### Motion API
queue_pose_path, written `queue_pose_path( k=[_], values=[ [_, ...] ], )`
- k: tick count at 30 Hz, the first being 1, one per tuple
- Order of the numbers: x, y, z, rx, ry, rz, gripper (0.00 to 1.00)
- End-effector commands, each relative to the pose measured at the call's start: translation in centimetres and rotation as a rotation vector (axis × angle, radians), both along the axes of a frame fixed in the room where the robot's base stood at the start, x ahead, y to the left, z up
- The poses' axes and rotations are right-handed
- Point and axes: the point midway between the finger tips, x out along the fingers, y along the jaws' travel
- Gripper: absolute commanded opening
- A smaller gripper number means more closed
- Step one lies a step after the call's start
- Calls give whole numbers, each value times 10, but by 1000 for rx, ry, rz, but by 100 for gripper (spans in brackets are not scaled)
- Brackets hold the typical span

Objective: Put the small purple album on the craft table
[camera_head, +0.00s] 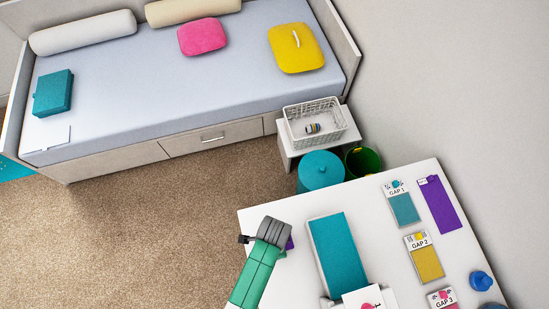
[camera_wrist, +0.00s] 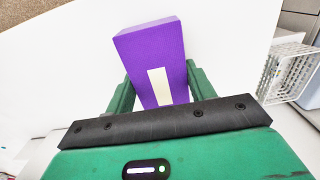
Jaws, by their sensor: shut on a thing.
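The small purple album (camera_wrist: 152,55) is a purple block with a cream label, held between the green fingers of my gripper (camera_wrist: 158,82) in the wrist view. In the head view only a small purple bit of it (camera_head: 290,243) shows beside my gripper (camera_head: 268,238), which hides the rest. The white craft table (camera_head: 262,217) lies under them, and my gripper is over its left part. I cannot tell whether the album touches the tabletop.
A teal slab (camera_head: 335,250) lies right of my gripper. Cards labelled GAP 1 (camera_head: 403,208), GAP 2 (camera_head: 428,263) and GAP 3 (camera_head: 441,299), plus a flat purple strip (camera_head: 440,203), lie farther right. A wire basket (camera_head: 300,128) and teal bin (camera_head: 320,170) stand behind the table.

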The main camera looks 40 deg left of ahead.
Motion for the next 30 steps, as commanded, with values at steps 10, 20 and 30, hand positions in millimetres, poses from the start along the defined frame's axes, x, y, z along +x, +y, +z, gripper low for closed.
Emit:
queue_pose_path(
  k=[10,20,30],
  values=[
    [0,0,-1,0,-1,0,66],
    [0,0,0,0,-1,0,76],
    [1,1,73,3,-5,2,76]
  ],
)
